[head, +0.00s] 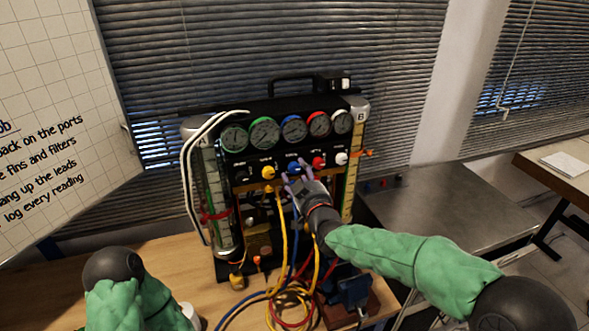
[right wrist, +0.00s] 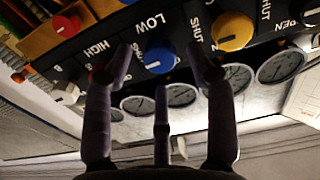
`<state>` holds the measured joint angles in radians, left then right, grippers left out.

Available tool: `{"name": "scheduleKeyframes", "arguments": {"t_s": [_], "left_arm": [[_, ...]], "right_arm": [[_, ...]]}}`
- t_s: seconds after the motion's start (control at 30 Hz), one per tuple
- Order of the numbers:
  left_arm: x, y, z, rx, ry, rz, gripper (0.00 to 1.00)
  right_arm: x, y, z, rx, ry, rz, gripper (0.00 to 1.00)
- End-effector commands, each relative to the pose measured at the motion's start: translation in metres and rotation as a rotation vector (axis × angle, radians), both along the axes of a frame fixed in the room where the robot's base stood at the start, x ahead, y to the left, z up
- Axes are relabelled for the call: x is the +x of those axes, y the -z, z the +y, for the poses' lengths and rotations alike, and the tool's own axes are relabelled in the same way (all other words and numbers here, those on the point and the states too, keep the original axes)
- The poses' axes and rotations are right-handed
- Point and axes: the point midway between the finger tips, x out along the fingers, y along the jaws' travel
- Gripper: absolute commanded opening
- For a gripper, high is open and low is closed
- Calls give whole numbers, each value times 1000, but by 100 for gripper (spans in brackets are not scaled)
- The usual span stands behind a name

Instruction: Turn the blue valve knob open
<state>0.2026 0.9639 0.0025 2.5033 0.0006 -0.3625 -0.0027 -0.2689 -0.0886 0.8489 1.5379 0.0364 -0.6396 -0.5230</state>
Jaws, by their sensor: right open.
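The blue valve knob (head: 293,166) sits on the black panel of the gauge rig (head: 262,187), between a yellow knob (head: 268,172) and a red knob (head: 318,162). In the right wrist view the blue knob (right wrist: 158,60) shows beside the words LOW and HIGH. My right gripper (head: 294,178) is open in front of the panel, close to the blue knob. Its three purple-grey fingers (right wrist: 159,78) spread around the blue knob in the wrist view, with visible gaps; I cannot tell whether any finger touches it. My left gripper is out of view.
Several round gauges (head: 292,128) line up above the knobs. A white knob (head: 341,158) is at the panel's right. Yellow, blue and red hoses (head: 283,240) hang below onto the wooden table (head: 185,270). A grey metal table (head: 450,205) stands to the right.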

Motion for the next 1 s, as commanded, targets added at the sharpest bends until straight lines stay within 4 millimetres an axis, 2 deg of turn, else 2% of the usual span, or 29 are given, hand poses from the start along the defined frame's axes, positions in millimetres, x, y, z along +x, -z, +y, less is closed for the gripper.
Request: {"name": "scheduleKeyframes", "arguments": {"t_s": [0.1, 0.3, 0.67, 0.7, 0.9, 1.0], "left_arm": [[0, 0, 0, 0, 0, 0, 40], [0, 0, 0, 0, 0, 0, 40], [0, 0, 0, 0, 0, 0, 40], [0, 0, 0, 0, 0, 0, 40], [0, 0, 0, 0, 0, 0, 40], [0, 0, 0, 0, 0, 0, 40]], "right_arm": [[15, 1, 4, 0, 0, 1, 56], [29, 1, 8, 0, 0, 1, 56], [33, 0, 9, 0, 0, 1, 56], [33, 0, 9, 0, 0, 1, 54], [33, 0, 9, 0, 0, 1, 0], [33, 0, 9, 0, 0, 1, 0]]}}
